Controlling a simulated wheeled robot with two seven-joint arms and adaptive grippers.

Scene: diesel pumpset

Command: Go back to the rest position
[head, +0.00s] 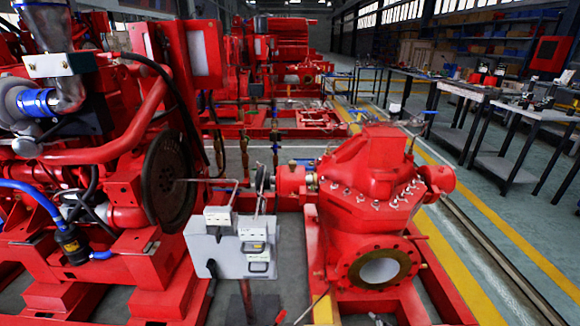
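Neither of my grippers shows in the head view. A red pump (355,190) with a round open flange (380,270) stands right of centre. A red diesel engine (90,160) with a dark flywheel disc (168,182) fills the left side. Between them is a grey tray or plate (205,250) on a dark post. It carries small white boxes (217,215), and thin metal rods rise beside them. A dark shaft hub (262,180) sits at the pump's left end, apart from the flywheel.
Red base rails (318,265) run along the floor under the machines. Workbenches (545,113) with tools stand at the right, with shelves behind them. Yellow floor lines (520,243) mark a clear aisle right of the pump. More red pumpsets (290,45) stand behind.

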